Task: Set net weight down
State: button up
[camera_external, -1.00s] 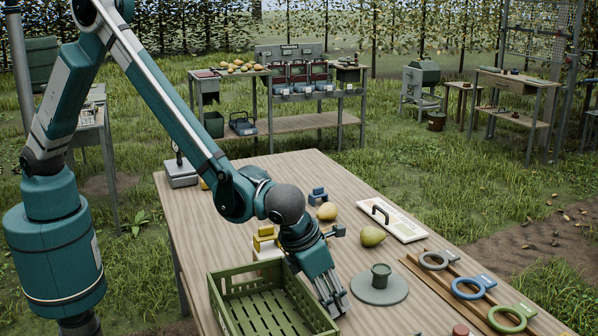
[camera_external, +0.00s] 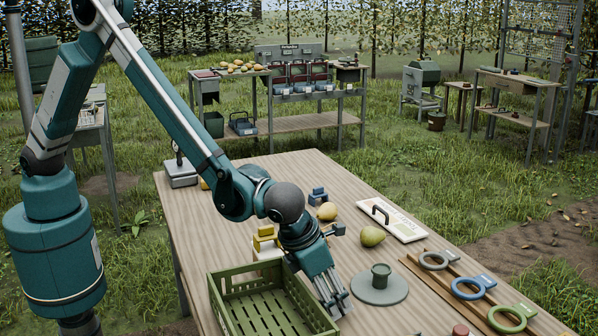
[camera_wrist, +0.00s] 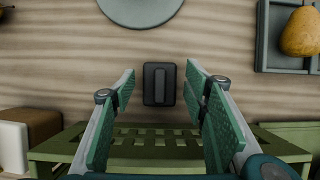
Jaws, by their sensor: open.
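A small dark block with a raised bar on top (camera_wrist: 159,84), which looks like the net weight, rests on the wooden table in the wrist view. My gripper (camera_wrist: 161,72) is open, with one green-padded finger on each side of the block. Gaps show between the pads and the block. In the external view my gripper (camera_external: 335,302) points down at the table beside the green slatted crate (camera_external: 221,300). My fingers hide the block there. The crate also shows at the bottom of the wrist view (camera_wrist: 55,150).
A grey round plate (camera_external: 395,293) with a green cup (camera_external: 381,275) stands right of my gripper. A dark tray (camera_wrist: 263,35) with fruit is at the wrist view's right.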

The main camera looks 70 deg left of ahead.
jog(key=p+v, duration=0.1)
jog(key=v, duration=1)
jog(key=shift+s+r, duration=0.2)
jog(key=shift+r, duration=0.15)
dwell(0.3)
jog(key=w+a+r+n, duration=0.2)
jog(key=a+r+n, duration=0.3)
jog(key=a, duration=0.5)
jog(key=w+a+r+n, duration=0.2)
jog(key=a+r+n, duration=0.1)
jog(key=a+r, duration=0.55)
jog(key=s+a+r+n, duration=0.25)
jog(key=a+n, duration=0.25)
jog(key=a, duration=0.6)
jog(key=s+a+r+n, duration=0.2)
jog(key=a+r+n, duration=0.2)
jog(key=a, duration=0.7)
jog(key=s+a+n+t, duration=0.1)
jog(key=s+a+n, duration=0.8)
jog(key=a, duration=0.4)
jog(key=s+a+f+n+t, duration=0.1)
jog(key=s+a+n, duration=0.9)
jog(key=s+a, duration=0.2)
jog(key=shift+a+f+t, duration=0.2)
jog(key=shift+a+t, duration=0.2)
jog(key=shift+a, duration=0.35)
